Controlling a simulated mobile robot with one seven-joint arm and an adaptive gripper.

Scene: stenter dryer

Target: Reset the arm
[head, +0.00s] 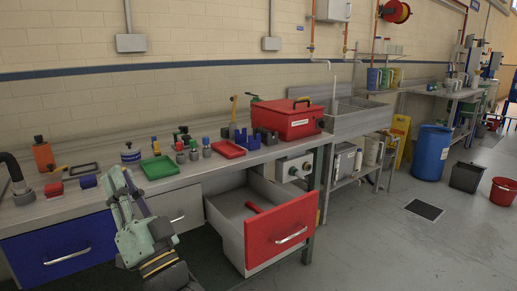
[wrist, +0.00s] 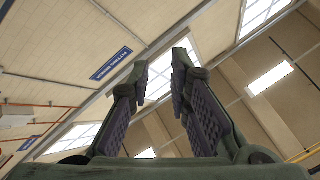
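My gripper (wrist: 160,65) points up at the ceiling in the wrist view. Its two dark fingers stand apart with nothing between them. In the head view my green-grey arm rises in front of the workbench, with my gripper (head: 121,178) at its upper end near the bench's front edge. The finger gap is too small to make out there. A red-fronted drawer (head: 281,233) stands pulled out to the right of my arm, with a small red item (head: 254,207) inside.
The workbench (head: 205,168) carries a green tray (head: 158,167), a red tray (head: 228,149), a red toolbox (head: 287,119) and several small parts. A blue drawer (head: 62,258) is shut at left. A blue barrel (head: 431,152) stands at right; the floor before it is mostly clear.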

